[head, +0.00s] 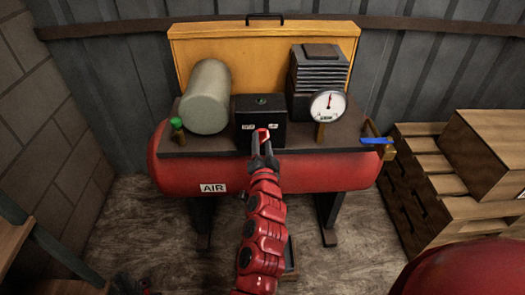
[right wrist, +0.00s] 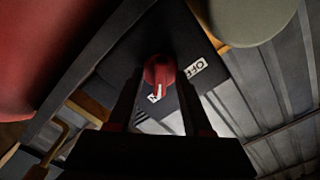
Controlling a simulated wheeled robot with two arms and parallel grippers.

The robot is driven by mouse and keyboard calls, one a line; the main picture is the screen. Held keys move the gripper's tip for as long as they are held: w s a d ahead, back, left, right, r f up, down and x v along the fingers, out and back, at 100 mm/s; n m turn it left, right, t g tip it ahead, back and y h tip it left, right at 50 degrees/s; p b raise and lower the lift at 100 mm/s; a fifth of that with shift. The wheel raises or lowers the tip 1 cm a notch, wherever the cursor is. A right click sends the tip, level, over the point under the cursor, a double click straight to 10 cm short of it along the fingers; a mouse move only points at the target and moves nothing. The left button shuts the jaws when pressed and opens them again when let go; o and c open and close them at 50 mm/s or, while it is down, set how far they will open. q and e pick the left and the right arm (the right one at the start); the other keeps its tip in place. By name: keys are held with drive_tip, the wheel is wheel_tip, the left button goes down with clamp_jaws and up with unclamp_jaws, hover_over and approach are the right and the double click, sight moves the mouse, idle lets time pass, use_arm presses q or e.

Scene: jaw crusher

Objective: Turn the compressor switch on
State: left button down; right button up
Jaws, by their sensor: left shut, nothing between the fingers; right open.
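The compressor switch is a red knob (head: 262,134) on a black box (head: 270,108) at the front of the compressor. In the right wrist view the knob (right wrist: 157,70) has a white pointer mark aimed down in the picture, toward a partly hidden white label (right wrist: 151,99). An OFF label (right wrist: 195,70) sits to its right. My right gripper (head: 262,145) is open at the knob, with its fingers (right wrist: 158,82) on either side of it; I cannot tell whether they touch it. My left gripper (head: 133,287) is shut and empty, barely showing at the bottom left.
A red air tank (head: 330,172) lies below the box. A grey cylinder (head: 207,97), a gauge (head: 328,105) and a finned block (head: 319,78) stand around it. A blue-handled valve (head: 377,141) sticks out right. Wooden crates (head: 430,190) stand at the right.

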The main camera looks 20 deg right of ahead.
drive_tip(key=p+v, duration=0.8)
drive_tip(key=v, duration=0.9)
drive_tip(key=shift+s, duration=0.2)
drive_tip(key=shift+r, duration=0.1)
